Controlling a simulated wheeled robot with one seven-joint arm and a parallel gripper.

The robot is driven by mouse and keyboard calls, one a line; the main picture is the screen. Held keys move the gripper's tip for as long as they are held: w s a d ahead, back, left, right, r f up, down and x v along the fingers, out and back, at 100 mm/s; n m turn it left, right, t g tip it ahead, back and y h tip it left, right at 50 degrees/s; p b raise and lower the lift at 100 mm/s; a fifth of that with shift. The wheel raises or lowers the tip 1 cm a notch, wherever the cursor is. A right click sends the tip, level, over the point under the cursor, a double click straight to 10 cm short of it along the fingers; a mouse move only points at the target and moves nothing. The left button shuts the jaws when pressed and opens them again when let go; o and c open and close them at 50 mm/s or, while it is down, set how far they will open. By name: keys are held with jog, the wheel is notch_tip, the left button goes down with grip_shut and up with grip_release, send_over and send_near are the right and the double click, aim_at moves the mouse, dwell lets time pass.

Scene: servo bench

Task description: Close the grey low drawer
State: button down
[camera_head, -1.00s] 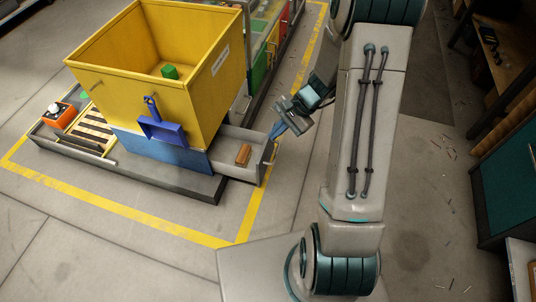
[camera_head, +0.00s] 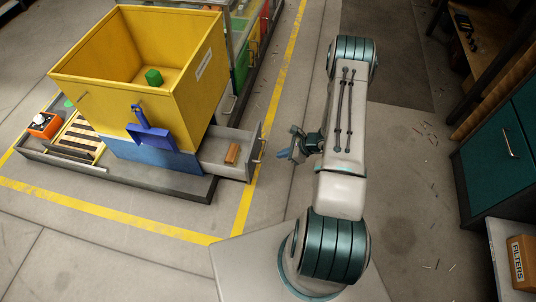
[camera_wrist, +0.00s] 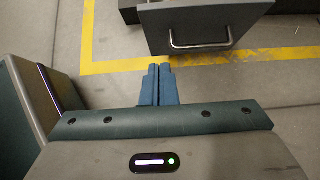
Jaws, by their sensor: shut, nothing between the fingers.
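The grey low drawer (camera_head: 226,152) sticks out to the right from under the yellow bin, with a brown block (camera_head: 232,154) lying in it. Its metal handle (camera_head: 258,148) is on the right end face. In the wrist view the drawer front (camera_wrist: 205,22) and its bar handle (camera_wrist: 201,44) are at the top, ahead of the fingers. My gripper (camera_head: 291,144) is shut and empty, to the right of the handle and apart from it. In the wrist view the blue fingertips (camera_wrist: 160,68) are together, a little left of and below the handle.
The yellow bin (camera_head: 118,100) with a green cube (camera_head: 153,77) and a blue scoop-like piece (camera_head: 152,135) stands over a blue base. An orange box (camera_head: 43,124) sits at left. Teal cabinets (camera_head: 505,150) stand at right. Floor around my gripper is clear.

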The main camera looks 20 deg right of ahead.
aim_at(250, 159)
jog(key=x, duration=0.4)
jog(key=a+r+b+x, duration=0.1)
jog(key=x, duration=0.2)
jog(key=b+x, duration=0.1)
jog(key=x, duration=0.3)
jog(key=shift+w+a, duration=0.4)
jog(key=shift+w+a+r, duration=0.1)
jog(key=shift+w+a, duration=0.15)
jog(key=shift+a, duration=0.15)
